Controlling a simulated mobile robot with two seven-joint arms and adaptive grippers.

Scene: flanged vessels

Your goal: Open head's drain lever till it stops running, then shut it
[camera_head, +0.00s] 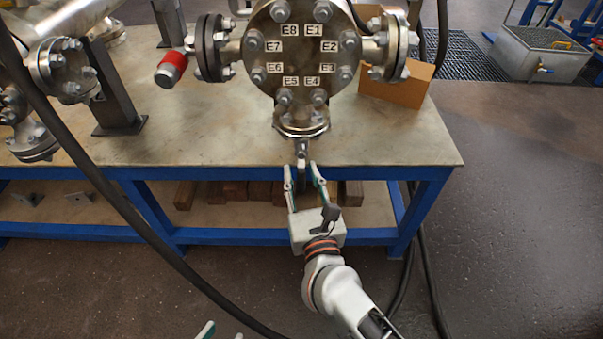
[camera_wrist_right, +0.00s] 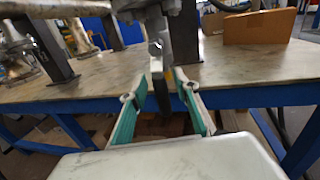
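The flanged head (camera_head: 295,58) stands upright at the bench's middle, with bolts and labels E1 to E8 on its face. Its lower flanged outlet (camera_head: 301,122) points down. The drain lever (camera_head: 301,150) hangs from it at the bench's front edge. In the right wrist view the lever (camera_wrist_right: 158,80) is a dark, near-vertical bar with a small yellow mark. My right gripper (camera_head: 302,172) is open, its fingers on either side of the lever with gaps visible in the wrist view (camera_wrist_right: 160,98).
The blue-framed bench (camera_head: 390,140) has wooden blocks (camera_head: 232,192) on its lower shelf. A cardboard box (camera_head: 398,88) stands right of the head. Another flanged vessel (camera_head: 62,68) is at left. A grey tank (camera_head: 540,55) stands on the floor. Black hoses (camera_head: 130,215) cross the front. The floor at right is clear.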

